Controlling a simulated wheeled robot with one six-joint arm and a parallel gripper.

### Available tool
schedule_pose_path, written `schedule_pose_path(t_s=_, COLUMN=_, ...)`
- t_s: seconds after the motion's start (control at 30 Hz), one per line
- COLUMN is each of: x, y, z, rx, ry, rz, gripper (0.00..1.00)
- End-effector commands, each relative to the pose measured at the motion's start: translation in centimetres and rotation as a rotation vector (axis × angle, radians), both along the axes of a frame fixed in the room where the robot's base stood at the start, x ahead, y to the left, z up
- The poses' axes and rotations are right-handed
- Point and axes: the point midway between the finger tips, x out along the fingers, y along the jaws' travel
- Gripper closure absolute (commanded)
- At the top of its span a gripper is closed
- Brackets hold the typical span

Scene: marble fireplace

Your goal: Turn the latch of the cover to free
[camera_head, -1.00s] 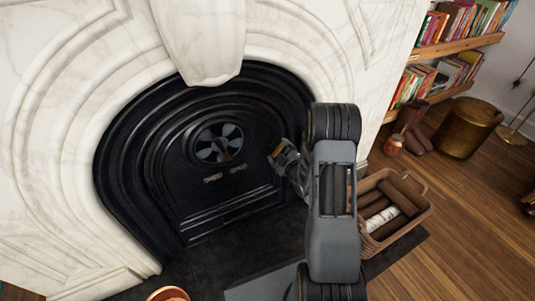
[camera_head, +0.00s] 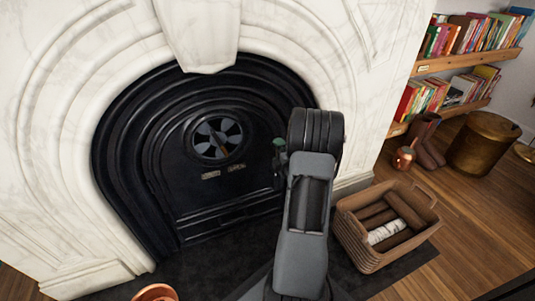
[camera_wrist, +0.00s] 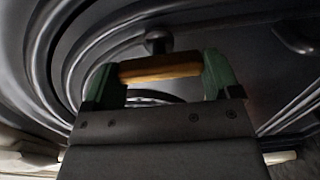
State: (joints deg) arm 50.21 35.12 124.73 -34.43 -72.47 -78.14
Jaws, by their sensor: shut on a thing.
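The black arched fireplace cover (camera_head: 175,165) has a round vent (camera_head: 217,138) in its middle. In the wrist view, the latch's wooden grip (camera_wrist: 160,67) lies across the space between the green fingers of my gripper (camera_wrist: 162,76), with a dark round post (camera_wrist: 158,42) just beyond it. My gripper is shut on this grip, with one finger at each end. In the head view, my gripper (camera_head: 280,152) is at the right edge of the cover, and my arm hides the latch there.
White marble (camera_head: 75,120) surrounds the cover. A wicker basket of logs (camera_head: 365,245) stands right of my arm on the dark hearth. A brass bin (camera_head: 483,145) and bookshelves (camera_head: 470,60) are further right. A copper vessel (camera_head: 155,293) shows at the bottom edge.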

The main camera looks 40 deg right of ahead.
Motion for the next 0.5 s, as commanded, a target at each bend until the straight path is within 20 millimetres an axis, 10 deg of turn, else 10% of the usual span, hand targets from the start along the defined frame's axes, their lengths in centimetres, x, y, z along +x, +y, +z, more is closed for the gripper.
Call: schedule_pose_path(t_s=0.5, x=-0.73, y=-1.46, z=0.6, rx=-0.039, ry=-0.002, rz=-0.033, gripper=0.6)
